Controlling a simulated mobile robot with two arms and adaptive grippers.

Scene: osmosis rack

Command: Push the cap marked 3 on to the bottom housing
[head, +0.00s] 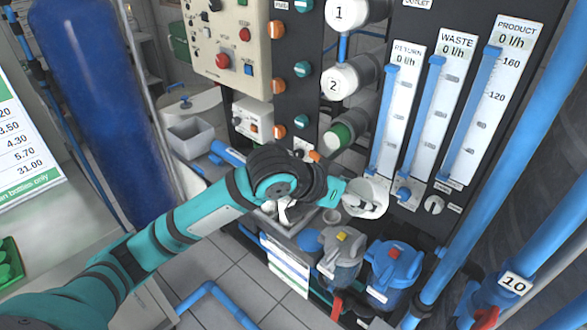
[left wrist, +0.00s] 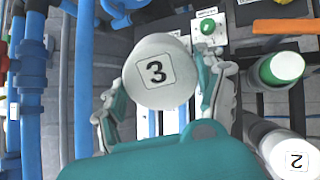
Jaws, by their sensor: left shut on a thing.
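The white cap marked 3 (left wrist: 156,71) is held between the fingers of my left gripper (left wrist: 165,85), its number facing the left wrist camera. In the head view the cap (head: 369,198) is at the tip of my left gripper (head: 350,196), below and to the right of the bottom housing (head: 339,137). The bottom housing has an uncovered green end; it also shows in the left wrist view (left wrist: 282,68), to the right of the cap and apart from it. My right gripper is in neither view.
Housings above carry white caps marked 1 (head: 341,13) and 2 (head: 338,81). Flow gauges (head: 437,105) stand to the right. A grey filter (head: 341,252) and a blue filter (head: 393,270) stand below the gripper. A thick blue pipe (head: 480,165) slants along the right.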

